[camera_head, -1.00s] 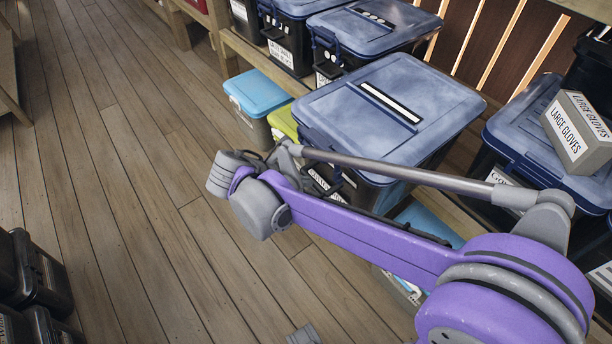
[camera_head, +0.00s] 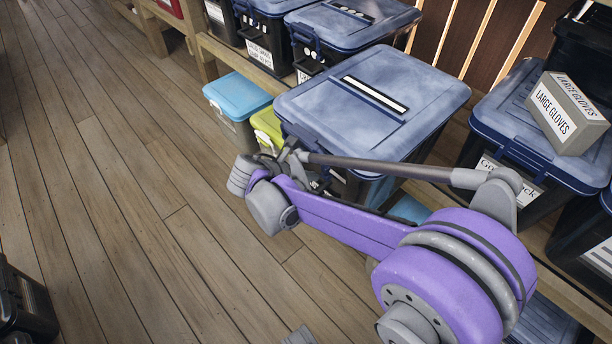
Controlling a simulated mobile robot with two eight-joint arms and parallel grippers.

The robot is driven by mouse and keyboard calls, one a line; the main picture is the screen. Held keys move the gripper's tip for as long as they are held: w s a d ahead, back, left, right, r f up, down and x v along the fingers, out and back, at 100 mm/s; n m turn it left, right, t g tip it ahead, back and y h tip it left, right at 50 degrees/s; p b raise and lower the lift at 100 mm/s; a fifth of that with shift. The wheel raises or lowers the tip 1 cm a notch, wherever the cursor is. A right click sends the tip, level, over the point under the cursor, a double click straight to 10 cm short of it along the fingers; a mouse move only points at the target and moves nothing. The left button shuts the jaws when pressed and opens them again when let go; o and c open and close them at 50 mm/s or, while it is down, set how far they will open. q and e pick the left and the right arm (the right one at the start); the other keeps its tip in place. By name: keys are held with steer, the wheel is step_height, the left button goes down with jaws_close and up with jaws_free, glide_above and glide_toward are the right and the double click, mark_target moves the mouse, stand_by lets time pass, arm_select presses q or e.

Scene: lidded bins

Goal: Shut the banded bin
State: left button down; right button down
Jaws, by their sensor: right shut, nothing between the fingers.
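The banded bin is a large dark bin with a blue lid (camera_head: 335,112) in the middle of the head view. A white strip with black edges (camera_head: 374,94) runs across the lid. The lid lies over the bin's top and looks about flat; I cannot tell whether its front edge is fully down. My right arm crosses in front of the bin and hides much of its front and label. My right gripper (camera_head: 270,161) is at the bin's front left corner, shut and empty, mostly hidden by my wrist; I cannot tell whether it touches. My left gripper is out of view.
A blue-lidded bin (camera_head: 500,124) at right carries a large gloves box (camera_head: 565,112). Small bins with a light blue lid (camera_head: 236,96) and a green lid (camera_head: 266,122) stand at left. Another blue-lidded bin (camera_head: 352,26) is behind. Open wooden floor (camera_head: 110,190) lies left.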

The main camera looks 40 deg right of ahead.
steer(key=shift+d, duration=0.15)
